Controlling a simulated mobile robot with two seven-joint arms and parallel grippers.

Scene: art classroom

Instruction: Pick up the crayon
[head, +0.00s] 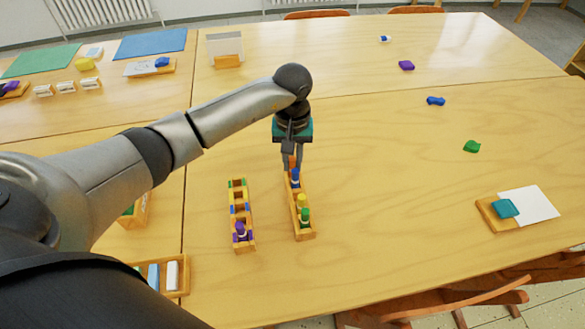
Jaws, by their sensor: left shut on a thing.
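My left gripper (292,168) points down over the far end of a wooden crayon holder (306,236) near the table's middle. It is shut on an orange crayon (292,162), which is partly hidden between the fingers. I cannot tell whether the crayon's lower end is in its slot. Blue (295,180), yellow (301,201) and green (305,216) crayons stand in the same holder, nearer to me. A second wooden holder (245,247) with colour-marked slots stands to its left, with a purple crayon (240,231) in its near end. My right gripper is out of view.
Small purple (406,65), blue (436,101) and green (472,146) lumps lie on the right. A wooden tray (487,214) with a teal block (506,208) and white paper (529,204) is at the right edge.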

